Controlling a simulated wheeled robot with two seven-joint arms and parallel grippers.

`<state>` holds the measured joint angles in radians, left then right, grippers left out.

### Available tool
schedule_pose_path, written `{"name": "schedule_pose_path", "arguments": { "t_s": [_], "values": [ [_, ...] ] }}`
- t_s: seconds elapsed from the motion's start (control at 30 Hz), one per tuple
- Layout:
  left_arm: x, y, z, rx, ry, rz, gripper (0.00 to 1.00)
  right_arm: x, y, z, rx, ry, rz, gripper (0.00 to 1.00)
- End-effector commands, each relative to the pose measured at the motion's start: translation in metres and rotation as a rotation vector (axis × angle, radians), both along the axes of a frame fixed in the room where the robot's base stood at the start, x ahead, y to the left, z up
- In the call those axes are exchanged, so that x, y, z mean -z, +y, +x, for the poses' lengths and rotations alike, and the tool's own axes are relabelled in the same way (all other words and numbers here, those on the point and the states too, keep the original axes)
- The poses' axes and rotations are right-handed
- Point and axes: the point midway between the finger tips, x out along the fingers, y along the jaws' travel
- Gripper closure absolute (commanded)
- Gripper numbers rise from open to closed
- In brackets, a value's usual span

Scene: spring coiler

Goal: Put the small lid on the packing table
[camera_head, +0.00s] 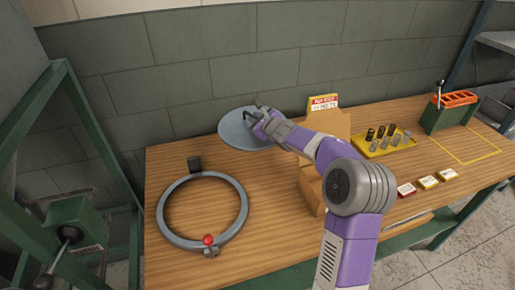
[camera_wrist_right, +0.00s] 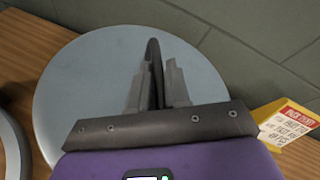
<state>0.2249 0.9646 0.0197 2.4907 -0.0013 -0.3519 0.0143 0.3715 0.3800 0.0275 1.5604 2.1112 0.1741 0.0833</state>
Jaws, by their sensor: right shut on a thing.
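The lid (camera_head: 236,128) is a round, flat grey-blue disc at the back of the wooden packing table (camera_head: 270,220), by the wall. In the right wrist view the lid (camera_wrist_right: 85,85) fills the middle, with a dark upright handle (camera_wrist_right: 153,60) on it. My right gripper (camera_head: 259,113) reaches over the lid from the right. In the wrist view its fingers (camera_wrist_right: 155,88) are shut on the handle. I cannot tell whether the lid touches the table. My left gripper is not in view.
A grey clamp ring (camera_head: 165,225) with a red knob lies at the table's left, beside a small black block (camera_head: 194,163). A cardboard box (camera_head: 335,124) with a yellow sign (camera_head: 323,102) stands right of the lid. A yellow tray (camera_head: 380,145) of small springs is further right.

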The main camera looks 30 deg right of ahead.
Motion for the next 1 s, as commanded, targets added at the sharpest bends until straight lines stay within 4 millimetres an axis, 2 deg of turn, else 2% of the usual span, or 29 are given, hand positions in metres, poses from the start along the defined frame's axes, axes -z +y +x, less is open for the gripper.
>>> {"name": "schedule_pose_path", "arguments": {
  "t_s": [0.03, 0.1, 0.2, 0.37, 0.6, 0.9, 0.93, 1.0],
  "values": [
    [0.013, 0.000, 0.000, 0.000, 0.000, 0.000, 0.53, 0.016, 0.001, 0.000, -0.001, -0.003, 0.001, 1.00],
    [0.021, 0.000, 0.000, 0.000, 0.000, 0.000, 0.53, 0.029, 0.001, 0.001, -0.001, -0.003, 0.000, 1.00],
    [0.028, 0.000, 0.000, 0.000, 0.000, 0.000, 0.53, 0.042, 0.000, 0.000, -0.001, -0.003, 0.000, 1.00],
    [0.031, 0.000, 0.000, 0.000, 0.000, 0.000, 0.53, 0.052, 0.001, 0.000, -0.002, -0.004, 0.000, 1.00],
    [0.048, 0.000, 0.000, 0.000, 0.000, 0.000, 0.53, 0.088, 0.001, 0.000, -0.001, -0.002, 0.000, 1.00],
    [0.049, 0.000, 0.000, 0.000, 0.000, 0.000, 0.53, 0.093, 0.001, 0.000, -0.001, -0.004, -0.001, 1.00],
    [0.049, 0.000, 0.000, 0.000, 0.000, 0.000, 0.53, 0.095, 0.000, 0.000, 0.000, 0.000, -0.001, 0.80],
    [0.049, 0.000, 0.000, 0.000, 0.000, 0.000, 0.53, 0.095, 0.000, 0.000, 0.000, 0.000, -0.001, 0.69]
  ]
}}
